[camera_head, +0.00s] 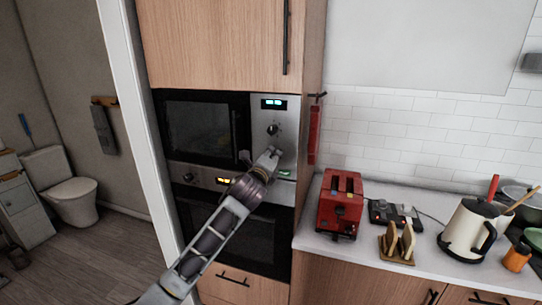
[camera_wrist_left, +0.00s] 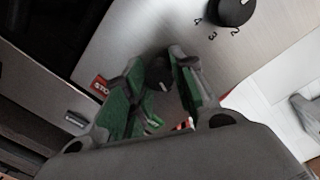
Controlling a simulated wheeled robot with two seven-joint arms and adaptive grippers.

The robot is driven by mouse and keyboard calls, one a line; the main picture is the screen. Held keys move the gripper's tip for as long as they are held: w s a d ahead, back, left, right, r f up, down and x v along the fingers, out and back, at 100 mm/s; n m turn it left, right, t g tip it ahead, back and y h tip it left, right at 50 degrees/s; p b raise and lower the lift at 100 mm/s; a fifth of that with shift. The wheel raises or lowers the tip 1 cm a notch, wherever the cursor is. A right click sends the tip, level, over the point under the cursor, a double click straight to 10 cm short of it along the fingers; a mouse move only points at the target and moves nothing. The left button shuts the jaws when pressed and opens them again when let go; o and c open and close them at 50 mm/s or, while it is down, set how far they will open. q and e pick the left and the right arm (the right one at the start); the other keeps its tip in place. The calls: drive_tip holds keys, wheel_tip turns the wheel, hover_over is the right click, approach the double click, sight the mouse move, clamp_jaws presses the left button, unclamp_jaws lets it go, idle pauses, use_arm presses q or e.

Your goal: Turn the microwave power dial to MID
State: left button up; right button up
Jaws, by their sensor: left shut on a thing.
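The microwave (camera_head: 205,125) is built into the wooden cabinet, with a silver control panel on its right. The panel has a lit display (camera_head: 273,103) and a dark upper dial (camera_head: 272,129), which in the left wrist view (camera_wrist_left: 235,10) has the numbers 4, 3 and 2 beside it. My left gripper (camera_head: 272,154) is at the lower part of the panel. In the left wrist view its green-padded fingers (camera_wrist_left: 157,62) are shut on a dark lower dial (camera_wrist_left: 158,73). The lower dial's markings are hidden, and I cannot read its setting. My right gripper is not in view.
An oven (camera_head: 258,232) sits below the microwave. A red STOP label (camera_wrist_left: 101,84) is left of the fingers. A red toaster (camera_head: 340,207), a toast rack (camera_head: 398,243) and a kettle (camera_head: 468,230) stand on the counter to the right.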

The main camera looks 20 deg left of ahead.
use_arm(q)
drive_tip(key=shift+r+n+p, duration=0.1)
drive_tip(key=shift+n+p, duration=0.55)
drive_tip(key=shift+n, duration=0.45)
drive_tip(key=n+p, duration=0.1)
drive_tip(key=n, duration=0.1)
drive_tip(key=shift+n, duration=0.3)
drive_tip(key=n+p, duration=0.1)
drive_tip(key=n, duration=0.2)
drive_tip(key=shift+a, duration=0.1)
drive_tip(key=shift+n, duration=0.6)
drive_tip(key=o, duration=1.1)
drive_tip(key=shift+c, duration=0.2)
